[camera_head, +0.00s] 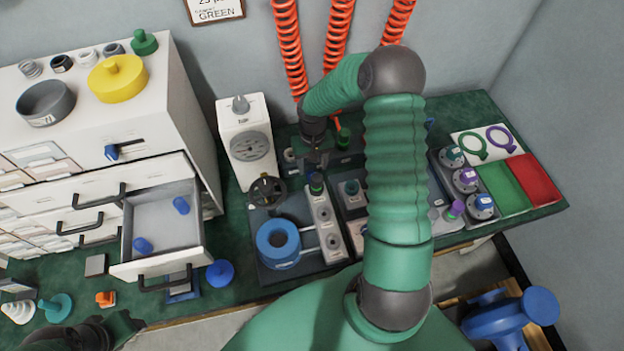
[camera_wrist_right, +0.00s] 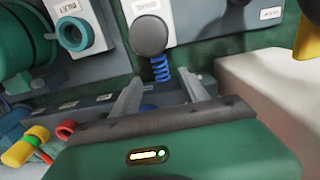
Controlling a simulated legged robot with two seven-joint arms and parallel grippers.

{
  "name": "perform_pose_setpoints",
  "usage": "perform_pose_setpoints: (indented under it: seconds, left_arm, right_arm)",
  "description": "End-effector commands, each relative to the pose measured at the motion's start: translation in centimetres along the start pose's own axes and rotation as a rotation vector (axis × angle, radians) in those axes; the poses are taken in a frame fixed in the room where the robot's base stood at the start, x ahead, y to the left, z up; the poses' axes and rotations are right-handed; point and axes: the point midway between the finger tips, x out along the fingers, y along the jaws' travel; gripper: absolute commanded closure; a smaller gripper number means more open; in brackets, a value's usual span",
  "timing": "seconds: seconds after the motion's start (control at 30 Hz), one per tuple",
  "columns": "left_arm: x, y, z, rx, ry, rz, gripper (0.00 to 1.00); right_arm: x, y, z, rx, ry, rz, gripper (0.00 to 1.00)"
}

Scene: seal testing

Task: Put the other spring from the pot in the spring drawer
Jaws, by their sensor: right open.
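The open drawer (camera_head: 125,235) sticks out from the white cabinet at the left. Two short blue pieces lie apart inside it; I cannot tell whether they are springs. A dark grey round pot (camera_head: 46,103) stands on the cabinet top; its inside looks empty from here. My right gripper (camera_head: 316,160) is over the back of the bench, far right of the drawer. In the right wrist view its two fingers (camera_wrist_right: 165,95) are apart with nothing held. A blue coil spring (camera_wrist_right: 160,68) shows beyond them, below a dark round knob.
A yellow lidded piece (camera_head: 117,78) and small rings stand on the cabinet top. Green and red trays (camera_head: 533,178) are at the right.

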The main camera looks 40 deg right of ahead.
Motion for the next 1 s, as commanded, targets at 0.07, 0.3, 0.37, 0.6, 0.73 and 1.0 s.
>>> perform_pose_setpoints:
  seconds: [0.07, 0.3, 0.37, 0.6, 0.73, 1.0]
  left_arm:
    - [0.3, 0.0, 0.1, 0.000, 0.000, 0.000, 0.58]
    - [1.4, 0.0, 0.3, 0.000, 0.000, 0.000, 0.58]
    - [1.5, 0.0, 0.3, 0.000, 0.000, 0.000, 0.58]
    - [1.4, 0.0, 0.3, 0.000, 0.000, 0.000, 0.58]
    - [1.4, 0.0, 0.3, 0.000, 0.001, 0.000, 0.58]
    - [1.4, 0.0, 0.3, 0.000, 0.000, 0.000, 0.58]
  right_arm:
    - [0.9, 0.0, 0.1, 0.000, -0.002, 0.000, 0.48]
    - [5.1, -0.2, 0.2, 0.001, -0.002, 0.000, 0.48]
    - [5.4, -0.2, 0.2, 0.000, 0.000, 0.000, 0.48]
    - [5.4, -0.2, 0.2, 0.000, 0.000, 0.001, 0.52]
    - [5.4, -0.2, 0.2, 0.000, 0.000, 0.001, 0.69]
    - [5.4, -0.2, 0.2, 0.000, 0.000, 0.001, 1.00]
